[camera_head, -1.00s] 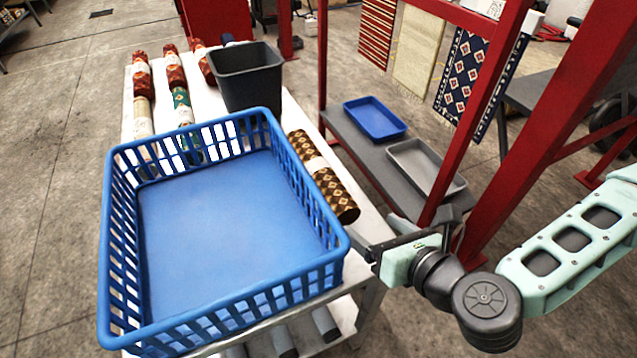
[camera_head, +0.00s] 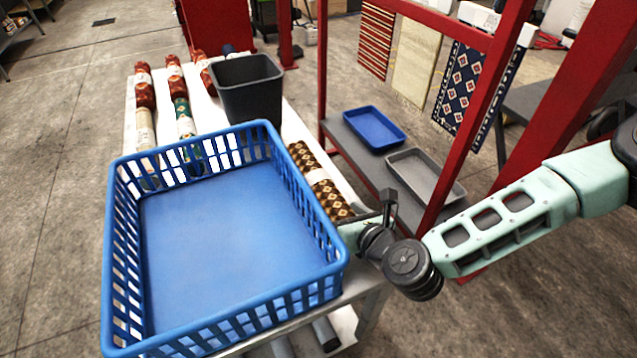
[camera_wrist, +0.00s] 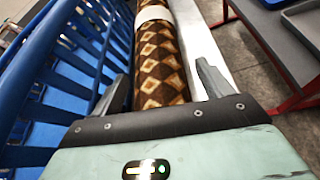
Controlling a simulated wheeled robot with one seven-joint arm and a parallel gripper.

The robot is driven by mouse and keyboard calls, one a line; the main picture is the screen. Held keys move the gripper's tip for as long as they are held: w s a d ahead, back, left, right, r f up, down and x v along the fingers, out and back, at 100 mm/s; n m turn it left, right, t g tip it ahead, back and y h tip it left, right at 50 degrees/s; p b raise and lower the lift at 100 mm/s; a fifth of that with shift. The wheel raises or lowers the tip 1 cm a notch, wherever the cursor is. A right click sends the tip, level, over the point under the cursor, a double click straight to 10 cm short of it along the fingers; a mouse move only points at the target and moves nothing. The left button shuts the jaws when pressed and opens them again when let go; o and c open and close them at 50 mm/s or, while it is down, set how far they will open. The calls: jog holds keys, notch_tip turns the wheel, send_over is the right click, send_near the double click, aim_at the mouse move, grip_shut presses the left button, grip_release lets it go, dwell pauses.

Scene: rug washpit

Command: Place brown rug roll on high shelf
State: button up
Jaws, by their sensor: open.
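The brown rug roll (camera_head: 325,190) has a diamond pattern and a pale band. It lies on the white table (camera_head: 291,118) along its right edge, beside the blue basket. In the wrist view the brown rug roll (camera_wrist: 160,62) runs away from me between my two fingers. My gripper (camera_wrist: 160,88) is open, with one finger on each side of the roll's near end. In the head view my gripper (camera_head: 364,214) is at the near end of the roll and partly hides it. I cannot tell whether the fingers touch it. The high shelf is not clearly seen.
The blue basket (camera_head: 112,255) stands close to the left of the roll. A dark bin (camera_head: 250,92) and several other rolls (camera_head: 145,85) are behind. A red rack (camera_head: 470,115) stands at right, with a low grey shelf (camera_head: 362,150) holding a blue tray (camera_head: 374,127) and grey tray (camera_head: 425,176).

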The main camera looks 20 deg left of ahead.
jog(key=c, duration=1.2)
jog(key=shift+c, duration=0.8)
jog(key=shift+r, duration=0.1)
